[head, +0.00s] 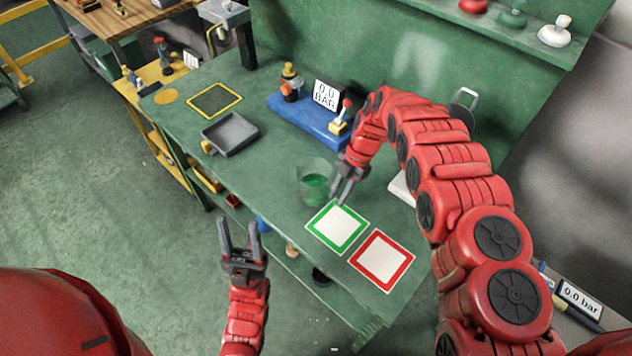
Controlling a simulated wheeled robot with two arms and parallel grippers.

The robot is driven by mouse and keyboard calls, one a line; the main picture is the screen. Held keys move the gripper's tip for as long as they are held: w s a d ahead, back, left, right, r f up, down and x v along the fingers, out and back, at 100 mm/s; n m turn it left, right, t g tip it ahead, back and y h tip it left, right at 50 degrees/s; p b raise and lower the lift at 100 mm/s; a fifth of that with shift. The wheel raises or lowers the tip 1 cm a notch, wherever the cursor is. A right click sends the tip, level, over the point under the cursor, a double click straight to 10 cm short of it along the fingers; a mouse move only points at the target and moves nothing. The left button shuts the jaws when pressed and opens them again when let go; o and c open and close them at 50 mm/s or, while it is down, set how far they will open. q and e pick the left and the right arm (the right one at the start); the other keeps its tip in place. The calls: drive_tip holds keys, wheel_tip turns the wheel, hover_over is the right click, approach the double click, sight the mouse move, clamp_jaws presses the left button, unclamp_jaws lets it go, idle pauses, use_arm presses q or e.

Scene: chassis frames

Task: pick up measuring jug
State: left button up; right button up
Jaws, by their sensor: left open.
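The measuring jug (315,183) looks like a clear vessel with green liquid in its lower part. It stands upright on the green workbench, left of the green-framed white square (337,227). My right gripper (341,200) points down just right of the jug, over the bench. I cannot tell whether its fingers touch the jug or how far apart they are. My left gripper (238,222) is open and empty, its fingers pointing up the picture, in front of the bench's near edge and left of the jug.
A dark grey tray (230,134) and a yellow-framed square (215,100) lie on the left of the bench. A blue base (300,121) with a gauge stands at the back. A red-framed square (381,260) lies at right. My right arm hides part of the bench.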

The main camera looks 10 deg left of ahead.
sight(336, 201)
drive_tip(key=shift+p+x, duration=0.5)
drive_tip(key=shift+x, duration=1.05)
clamp_jaws()
